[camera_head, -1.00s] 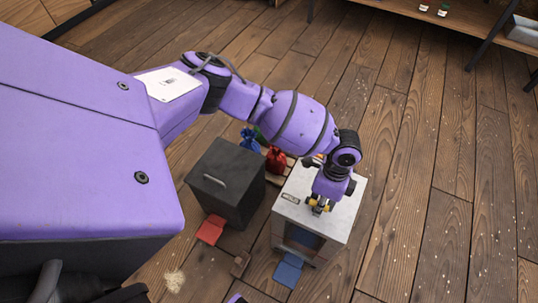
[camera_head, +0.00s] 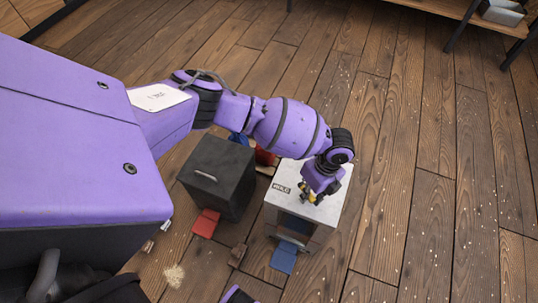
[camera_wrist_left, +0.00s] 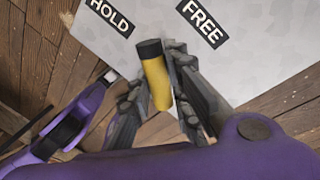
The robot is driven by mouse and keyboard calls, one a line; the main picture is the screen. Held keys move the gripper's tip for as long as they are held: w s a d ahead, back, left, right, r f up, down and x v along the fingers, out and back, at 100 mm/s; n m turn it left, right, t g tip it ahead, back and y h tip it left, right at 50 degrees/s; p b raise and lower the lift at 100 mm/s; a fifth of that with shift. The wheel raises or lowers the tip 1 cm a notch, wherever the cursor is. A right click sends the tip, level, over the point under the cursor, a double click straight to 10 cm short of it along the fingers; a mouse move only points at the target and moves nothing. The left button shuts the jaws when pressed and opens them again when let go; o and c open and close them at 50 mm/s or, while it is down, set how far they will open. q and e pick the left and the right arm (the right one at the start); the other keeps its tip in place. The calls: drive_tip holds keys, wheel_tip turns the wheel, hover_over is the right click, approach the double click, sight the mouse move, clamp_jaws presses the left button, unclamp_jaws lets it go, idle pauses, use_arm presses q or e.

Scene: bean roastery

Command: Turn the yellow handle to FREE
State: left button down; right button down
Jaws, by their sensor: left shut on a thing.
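The yellow handle (camera_wrist_left: 158,82) has a black end and stands over the pale top of a box (camera_head: 334,207). In the left wrist view its black end lies below the gap between the HOLD label (camera_wrist_left: 109,16) and the FREE label (camera_wrist_left: 203,21). My left gripper (camera_wrist_left: 173,92) has a finger on each side of the handle and is shut on it. In the head view my left gripper (camera_head: 309,196) covers most of the handle. The HOLD label (camera_head: 281,188) shows there; FREE is hidden.
A dark box with a grey grip (camera_head: 215,175) stands just left of the pale box. Red (camera_head: 205,223) and blue (camera_head: 284,257) flat pieces lie in front. A red bag (camera_head: 265,156) is partly hidden behind. The wooden floor to the right is clear.

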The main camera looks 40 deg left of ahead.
use_arm(q)
drive_tip(key=m, duration=0.1)
drive_tip(key=m+p, duration=0.1)
drive_tip(key=s+m, duration=0.1)
drive_tip(key=shift+d+r+m, duration=0.1)
drive_tip(key=shift+d+m, duration=0.3)
drive_tip(key=m+y+p, duration=0.1)
drive_tip(key=m, duration=0.2)
drive_tip(key=shift+a+t, duration=0.15)
drive_tip(key=shift+t, duration=0.15)
drive_tip(key=shift+s+a+m+t+p, duration=0.15)
drive_tip(key=shift+m+p, duration=0.2)
drive_tip(key=shift+m, duration=0.55)
drive_tip(key=shift+s+a+m+t+p, duration=0.15)
drive_tip(key=shift+m+p, duration=0.2)
drive_tip(key=shift+m, duration=0.55)
drive_tip(key=shift+f, duration=0.2)
drive_tip(key=c, duration=1.7)
unclamp_jaws()
drive_tip(key=shift+o, duration=0.3)
drive_tip(key=shift+w+r, duration=0.1)
